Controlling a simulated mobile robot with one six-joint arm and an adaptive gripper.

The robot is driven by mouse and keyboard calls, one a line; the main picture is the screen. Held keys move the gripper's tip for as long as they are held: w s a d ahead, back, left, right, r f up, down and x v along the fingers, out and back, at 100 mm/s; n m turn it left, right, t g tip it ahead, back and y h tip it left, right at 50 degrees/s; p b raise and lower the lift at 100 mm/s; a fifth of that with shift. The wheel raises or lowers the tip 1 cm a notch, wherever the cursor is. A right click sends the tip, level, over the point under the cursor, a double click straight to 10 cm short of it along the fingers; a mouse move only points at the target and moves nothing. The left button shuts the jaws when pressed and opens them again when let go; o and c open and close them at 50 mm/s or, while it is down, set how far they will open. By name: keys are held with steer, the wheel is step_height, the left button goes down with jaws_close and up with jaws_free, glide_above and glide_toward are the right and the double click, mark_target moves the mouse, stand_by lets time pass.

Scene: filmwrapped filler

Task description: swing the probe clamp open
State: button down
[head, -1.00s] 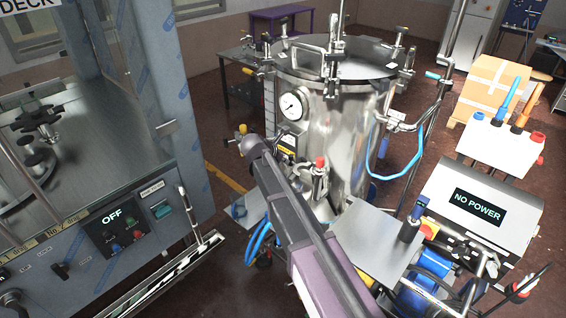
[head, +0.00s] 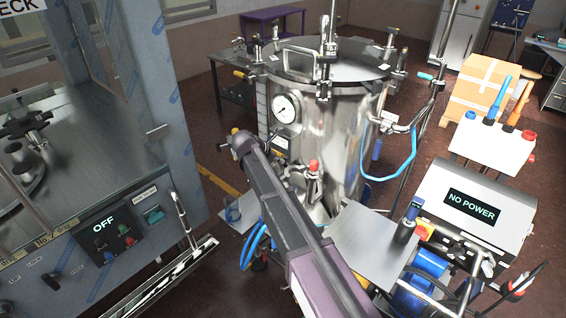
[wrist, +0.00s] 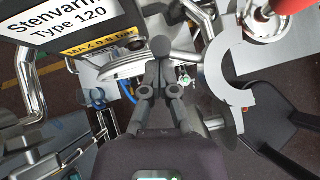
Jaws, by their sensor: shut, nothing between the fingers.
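The steel tank (head: 330,140) stands in the middle of the head view with a round gauge (head: 285,108) on its front. My gripper (wrist: 160,47) is shut and empty in the wrist view, close to the tank's label plate (wrist: 75,28). A silver rounded rim (wrist: 122,66) lies just behind the fingertips. A pale curved bracket (wrist: 228,85) stands to their right. I cannot tell for sure which part is the probe clamp or whether it is open. In the head view my arm covers part of the tank's lower front, and the fingertips are not clear.
A red-topped fitting (head: 313,166) stands right of my arm; its red part shows in the wrist view (wrist: 257,22). A flat steel shelf (head: 370,245) and a NO POWER box (head: 475,205) are at right. A cabinet (head: 95,225) stands left. Blue hoses hang below the tank.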

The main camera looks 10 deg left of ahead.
steer(key=shift+w, duration=0.1)
steer(key=shift+a, duration=0.25)
steer(key=a+f+p+v, duration=0.1)
steer(key=a+p+v, duration=0.1)
steer(key=p+v, duration=0.5)
steer(key=shift+s+f+v, duration=0.3)
steer(key=shift+s+v, duration=0.05)
steer(key=shift+v, duration=2.35)
